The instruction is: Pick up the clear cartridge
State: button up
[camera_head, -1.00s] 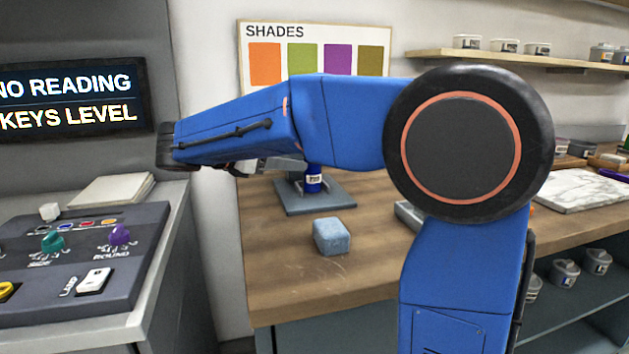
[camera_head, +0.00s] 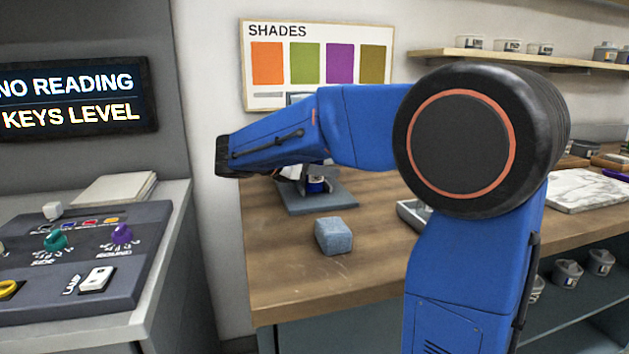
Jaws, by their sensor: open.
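I cannot make out a clear cartridge for certain. A small blue container with a pale label (camera_head: 317,186) stands on a dark grey stand (camera_head: 335,199) on the wooden bench, its upper part hidden behind my arm. My gripper (camera_head: 291,175) shows only in part below my blue forearm, close to the left of the blue container. Its jaws are open; the fingertips are mostly hidden, and I cannot tell whether they touch the container.
A grey-blue block (camera_head: 333,237) lies in front of the stand. A shallow metal tray (camera_head: 407,216) is partly hidden by my arm. A control console (camera_head: 85,250) stands at the left. A marble slab (camera_head: 590,190) lies at the right.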

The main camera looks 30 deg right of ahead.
jog(key=shift+w+d+f, duration=0.1)
jog(key=shift+d+f, duration=0.1)
jog(key=shift+d, duration=0.45)
jog(key=c, duration=0.9)
jog(key=shift+r, duration=0.15)
